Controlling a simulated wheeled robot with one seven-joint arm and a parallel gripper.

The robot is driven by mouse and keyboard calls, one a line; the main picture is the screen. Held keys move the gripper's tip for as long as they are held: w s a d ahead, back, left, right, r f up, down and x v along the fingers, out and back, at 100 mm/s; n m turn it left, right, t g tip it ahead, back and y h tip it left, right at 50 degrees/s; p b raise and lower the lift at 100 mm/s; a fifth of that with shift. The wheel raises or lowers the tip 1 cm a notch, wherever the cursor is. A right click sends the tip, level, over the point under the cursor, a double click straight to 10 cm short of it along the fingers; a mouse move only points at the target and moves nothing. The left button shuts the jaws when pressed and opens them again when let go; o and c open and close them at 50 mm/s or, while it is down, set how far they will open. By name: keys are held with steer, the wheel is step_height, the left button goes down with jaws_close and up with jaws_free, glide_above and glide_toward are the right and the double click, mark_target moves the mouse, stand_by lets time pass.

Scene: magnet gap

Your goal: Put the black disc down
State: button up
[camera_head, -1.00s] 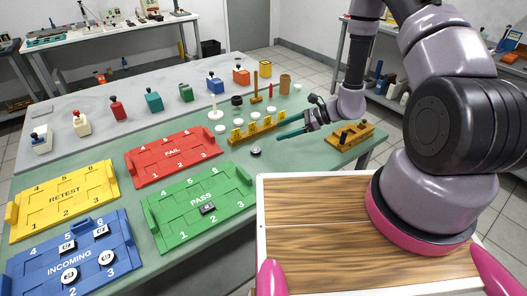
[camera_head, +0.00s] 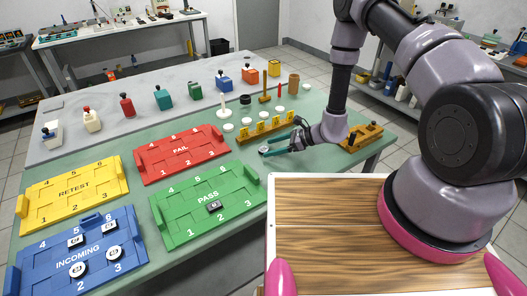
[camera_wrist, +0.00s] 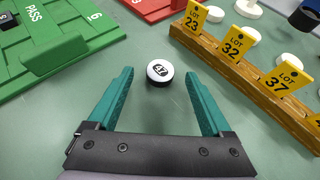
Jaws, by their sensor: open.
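A small round disc (camera_wrist: 160,72) lies flat on the green table top, with a white top, a dark number label and a black side. It is partly visible in the head view (camera_head: 263,150). My gripper (camera_wrist: 158,80) is open, with its teal fingertips on either side of the disc and clear gaps to it. In the head view my gripper (camera_head: 272,147) is low over the table, right of the green PASS tray (camera_head: 243,177). A black piece (camera_head: 215,206) sits in the PASS tray.
A wooden rack (camera_wrist: 245,80) with yellow lot tags stands to the right. Several white discs lie behind it. A red FAIL tray (camera_head: 158,176), yellow RETEST tray (camera_head: 122,183) and blue INCOMING tray (camera_head: 128,228) lie to the left. Table around the disc is bare.

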steer(key=shift+x, duration=0.85)
jaws_close()
